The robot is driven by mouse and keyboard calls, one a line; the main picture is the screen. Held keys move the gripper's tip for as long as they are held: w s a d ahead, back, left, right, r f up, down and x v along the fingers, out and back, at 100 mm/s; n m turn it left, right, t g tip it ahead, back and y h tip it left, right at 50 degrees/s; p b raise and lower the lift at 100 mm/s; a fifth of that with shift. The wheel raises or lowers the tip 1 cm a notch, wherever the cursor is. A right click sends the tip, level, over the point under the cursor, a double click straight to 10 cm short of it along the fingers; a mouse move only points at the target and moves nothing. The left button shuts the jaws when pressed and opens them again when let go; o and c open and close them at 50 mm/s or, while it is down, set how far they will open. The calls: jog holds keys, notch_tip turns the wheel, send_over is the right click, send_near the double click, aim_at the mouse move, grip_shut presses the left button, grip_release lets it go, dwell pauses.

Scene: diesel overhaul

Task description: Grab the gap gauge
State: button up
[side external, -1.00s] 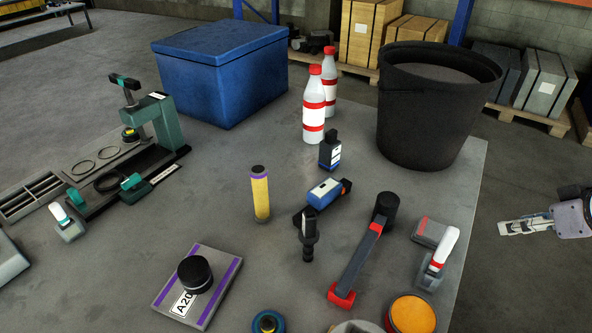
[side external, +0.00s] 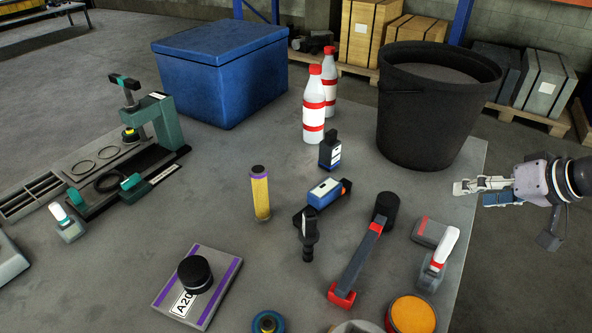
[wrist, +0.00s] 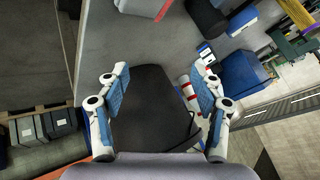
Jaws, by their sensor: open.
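No object is plainly marked as the gap gauge, and I cannot tell for sure which one it is. Candidates in the side view are a blue device with a white label (side external: 324,191) and a dark handled tool (side external: 308,236), both near the middle of the table. My gripper (side external: 471,193) is at the table's right edge, well to the right of both. In the wrist view my gripper (wrist: 160,68) is open and empty, its blue-padded fingers wide apart, with the black bucket (wrist: 150,112) showing between and behind them.
The tall black bucket (side external: 425,118) stands near my gripper. A mallet (side external: 358,260), a grey red-striped box (side external: 433,232) and a white-handled tool (side external: 440,262) lie in front. Two bottles (side external: 314,115), a blue bin (side external: 215,80) and a yellow cylinder (side external: 260,195) stand further left.

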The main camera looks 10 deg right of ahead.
aim_at(337, 149)
jog(key=w+a+m+t+y, duration=0.25)
jog(key=w+a+m, duration=0.3)
jog(key=w, duration=0.35)
jog(key=w+a+m+t+y, duration=0.1)
jog(key=w+a+m+y, duration=0.2)
jog(key=w+a+m, duration=0.35)
jog(key=w+f+m+t, duration=0.1)
jog(key=w+f+m, duration=0.1)
jog(key=w+m, duration=0.1)
jog(key=w+a+f+m+y, duration=0.1)
jog(key=w+f+m, duration=0.2)
jog(key=m, duration=0.2)
jog(key=w+a+f+m+t+y, duration=0.1)
jog(key=w+f+m, duration=0.1)
jog(key=w+m, duration=0.1)
jog(key=shift+w+f+m+t, duration=0.15)
jog(key=shift+w+m+t, duration=0.15)
jog(key=shift+m, duration=0.2)
jog(key=shift+w+f+m+t, duration=0.1)
jog(key=shift+f+m+t, duration=0.25)
jog(key=shift+f+m, duration=0.25)
jog(key=shift+x, duration=3.7)
grip_shut()
